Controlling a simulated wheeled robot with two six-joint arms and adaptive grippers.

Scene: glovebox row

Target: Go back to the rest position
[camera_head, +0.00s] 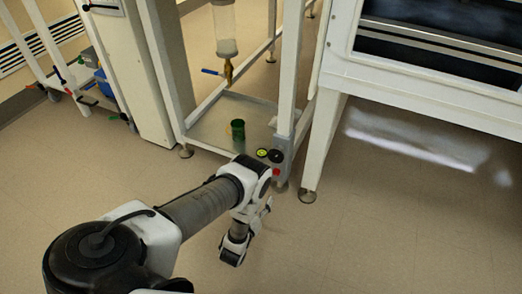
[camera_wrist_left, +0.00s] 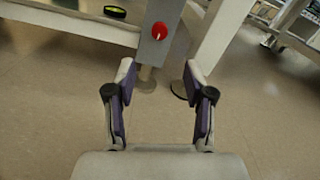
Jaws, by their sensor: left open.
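My left arm reaches in from the lower left in the head view, and its gripper (camera_head: 232,256) hangs low in front of a white frame. In the left wrist view the left gripper (camera_wrist_left: 160,90) is open. Its two purple-padded fingers stand well apart with only floor and the frame's feet showing between and beyond them. Nothing is held. My right gripper is in neither view.
A white frame (camera_head: 290,70) with a low shelf holds a green cup (camera_head: 238,134). A red button (camera_head: 276,172) is on its post; it also shows in the left wrist view (camera_wrist_left: 159,30). A glovebox (camera_head: 420,80) stands right. Front floor is clear.

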